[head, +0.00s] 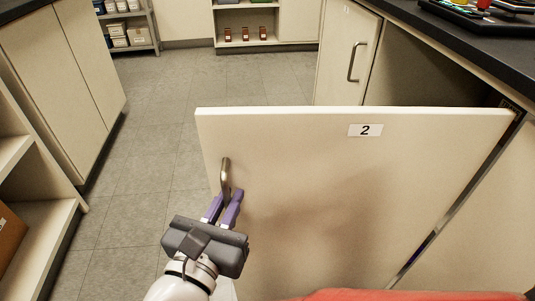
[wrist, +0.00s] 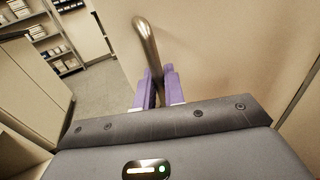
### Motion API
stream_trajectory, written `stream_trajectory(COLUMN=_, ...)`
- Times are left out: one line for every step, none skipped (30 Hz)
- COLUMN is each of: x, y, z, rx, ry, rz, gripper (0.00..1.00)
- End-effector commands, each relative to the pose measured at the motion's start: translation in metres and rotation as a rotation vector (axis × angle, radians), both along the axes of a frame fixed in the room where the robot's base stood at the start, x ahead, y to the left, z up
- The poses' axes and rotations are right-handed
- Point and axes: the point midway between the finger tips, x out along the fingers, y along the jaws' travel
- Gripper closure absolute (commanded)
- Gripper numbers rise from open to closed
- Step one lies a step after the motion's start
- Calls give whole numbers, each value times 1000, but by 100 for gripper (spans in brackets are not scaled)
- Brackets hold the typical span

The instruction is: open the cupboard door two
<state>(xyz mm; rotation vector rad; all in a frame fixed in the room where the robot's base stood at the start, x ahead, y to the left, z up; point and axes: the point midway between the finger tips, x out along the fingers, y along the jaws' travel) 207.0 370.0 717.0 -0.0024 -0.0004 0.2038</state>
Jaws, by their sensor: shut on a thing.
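The cupboard door two (head: 300,200) is a cream panel with a "2" label (head: 365,130) near its top edge. It stands swung wide open from the cabinet on the right, and a dark interior (head: 435,75) shows behind it. Its metal bar handle (head: 226,178) is near the door's left edge. My gripper (head: 230,203) is at this handle, its purple fingers shut on the bar. In the wrist view the handle (wrist: 147,45) rises between the two purple fingers (wrist: 157,88). The lower part of the handle is hidden by the fingers.
Another closed door (head: 343,55) with a bar handle stands beyond the open cupboard. A dark countertop (head: 480,35) holds a tray with coloured items. Cream cabinets (head: 75,75) and an open shelf line the left. Grey tiled floor (head: 150,150) lies clear between.

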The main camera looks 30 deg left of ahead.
Motion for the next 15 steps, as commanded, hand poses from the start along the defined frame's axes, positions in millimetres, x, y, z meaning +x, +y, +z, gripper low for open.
stream_trajectory(x=-2, y=-1, z=0, rx=1, ry=0, rz=-3, gripper=100)
stream_trajectory(x=-3, y=-1, z=0, rx=1, ry=0, rz=-4, gripper=100)
stream_trajectory(x=-4, y=-2, z=0, rx=1, ry=0, rz=-5, gripper=100)
stream_trajectory(x=-4, y=-2, z=0, rx=1, ry=0, rz=-6, gripper=100)
stream_trajectory(x=-4, y=-2, z=0, rx=1, ry=0, rz=-6, gripper=100)
stream_trajectory(x=-5, y=-2, z=0, rx=1, ry=0, rz=-7, gripper=100)
stream_trajectory(x=-5, y=-2, z=0, rx=1, ry=0, rz=-7, gripper=100)
stream_trajectory(x=-5, y=-2, z=0, rx=1, ry=0, rz=-7, gripper=100)
stream_trajectory(x=-5, y=-2, z=0, rx=1, ry=0, rz=-7, gripper=100)
stream_trajectory(x=-5, y=-3, z=0, rx=0, ry=0, rz=-8, gripper=100)
stream_trajectory(x=-5, y=-2, z=0, rx=1, ry=0, rz=-8, gripper=100)
stream_trajectory(x=-5, y=-2, z=0, rx=0, ry=0, rz=-8, gripper=100)
stream_trajectory(x=-4, y=-2, z=0, rx=0, ry=0, rz=-8, gripper=100)
stream_trajectory(x=-4, y=-2, z=0, rx=0, ry=0, rz=-8, gripper=100)
stream_trajectory(x=-4, y=-2, z=0, rx=0, ry=0, rz=-8, gripper=100)
